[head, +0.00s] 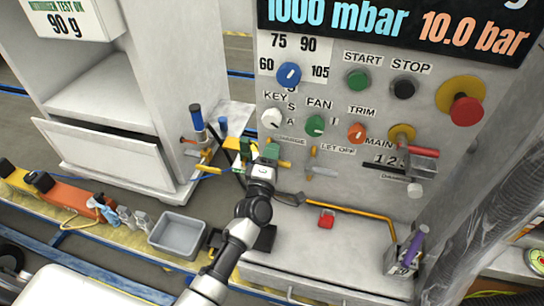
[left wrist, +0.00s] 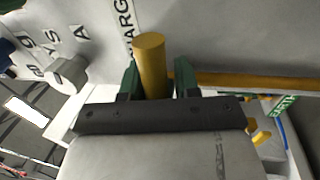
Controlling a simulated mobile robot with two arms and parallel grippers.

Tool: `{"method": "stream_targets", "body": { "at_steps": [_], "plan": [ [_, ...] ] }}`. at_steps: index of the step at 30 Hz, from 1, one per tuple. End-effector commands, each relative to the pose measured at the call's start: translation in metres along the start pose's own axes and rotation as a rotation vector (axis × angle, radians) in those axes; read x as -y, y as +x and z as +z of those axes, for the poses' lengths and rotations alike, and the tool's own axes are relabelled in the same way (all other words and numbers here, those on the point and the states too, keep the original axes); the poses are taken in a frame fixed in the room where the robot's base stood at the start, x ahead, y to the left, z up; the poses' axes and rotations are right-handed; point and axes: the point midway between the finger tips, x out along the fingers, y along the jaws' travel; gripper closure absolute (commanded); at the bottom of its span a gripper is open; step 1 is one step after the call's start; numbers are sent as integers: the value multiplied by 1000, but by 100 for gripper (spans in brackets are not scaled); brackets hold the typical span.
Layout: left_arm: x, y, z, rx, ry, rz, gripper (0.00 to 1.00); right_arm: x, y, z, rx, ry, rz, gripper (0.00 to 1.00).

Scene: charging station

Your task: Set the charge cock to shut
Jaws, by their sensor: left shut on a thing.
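The charge cock is beside the CHARGE label (head: 291,141), on the lower left of the grey panel. It is mostly hidden by my left gripper (head: 258,150) in the head view. In the left wrist view, a yellow round bar (left wrist: 150,65), which looks like the cock's lever, stands between the green fingers of my left gripper (left wrist: 156,78). The gripper is shut on it. A longer yellow bar (left wrist: 245,80) runs off to the right behind the fingers. I cannot tell the cock's exact setting. My right gripper is not in view.
The LET OFF cock (head: 318,171) is just right of my gripper. Above are the key switch (head: 272,119), fan knob (head: 315,125) and trim knob (head: 357,133). A grey bin (head: 178,236) stands at lower left.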

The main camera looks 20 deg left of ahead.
Motion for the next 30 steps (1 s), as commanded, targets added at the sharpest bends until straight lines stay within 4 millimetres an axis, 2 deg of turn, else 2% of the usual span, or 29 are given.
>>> {"method": "stream_targets", "body": {
  "at_steps": [19,20,22,30],
  "plan": [
    [-6,2,-1,-14,-53,12,100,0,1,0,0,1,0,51],
    [-6,2,-1,-14,-53,12,67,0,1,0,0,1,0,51],
    [-6,2,-1,-14,-53,11,56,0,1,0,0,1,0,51],
    [-3,1,-1,-13,-51,6,55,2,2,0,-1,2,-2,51]
  ]
}}
